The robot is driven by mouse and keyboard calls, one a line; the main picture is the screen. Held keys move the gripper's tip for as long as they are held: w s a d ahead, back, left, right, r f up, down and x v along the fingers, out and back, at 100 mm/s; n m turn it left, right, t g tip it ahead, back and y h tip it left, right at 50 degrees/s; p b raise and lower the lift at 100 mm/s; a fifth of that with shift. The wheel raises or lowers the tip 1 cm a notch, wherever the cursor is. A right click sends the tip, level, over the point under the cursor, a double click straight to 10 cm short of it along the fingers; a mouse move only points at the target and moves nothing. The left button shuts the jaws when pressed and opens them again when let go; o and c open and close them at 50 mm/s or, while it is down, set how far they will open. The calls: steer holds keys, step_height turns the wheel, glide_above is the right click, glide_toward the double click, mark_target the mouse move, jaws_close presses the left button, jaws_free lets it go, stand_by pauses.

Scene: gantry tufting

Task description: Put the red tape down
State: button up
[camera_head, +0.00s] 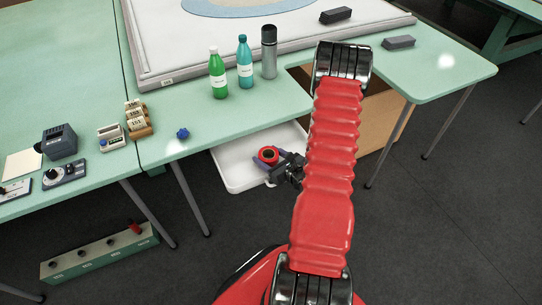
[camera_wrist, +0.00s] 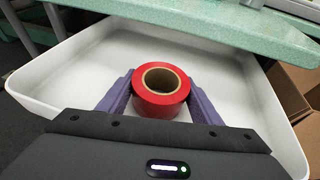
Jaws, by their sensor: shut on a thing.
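The red tape (camera_wrist: 145,103) is a roll with a brown cardboard core. It sits between the two purple fingers of my gripper (camera_wrist: 161,95), which is shut on it. In the head view the red tape (camera_head: 268,155) and my gripper (camera_head: 270,160) are over the white tray (camera_head: 232,178) under the green table's edge. In the wrist view the white tray (camera_wrist: 50,75) spreads around and below the roll. I cannot tell whether the roll touches the tray floor.
The green table (camera_head: 190,138) overhangs the tray's far side. On it stand a green bottle (camera_head: 218,78), a teal bottle (camera_head: 244,68), a grey flask (camera_head: 269,55) and a small blue knob (camera_head: 183,133). A cardboard box (camera_head: 378,125) stands right of the tray. The tray floor around the roll looks empty.

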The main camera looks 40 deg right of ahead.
steer(key=o, duration=1.1)
steer(key=shift+s+f, duration=0.4)
steer(key=shift+f, duration=0.45)
steer(key=shift+r, duration=0.55)
steer(key=v, duration=1.1)
steer(key=shift+s+a+r, duration=0.1)
steer(key=shift+s+r, duration=0.15)
steer(key=shift+r, duration=0.3)
steer(key=shift+w, duration=0.1)
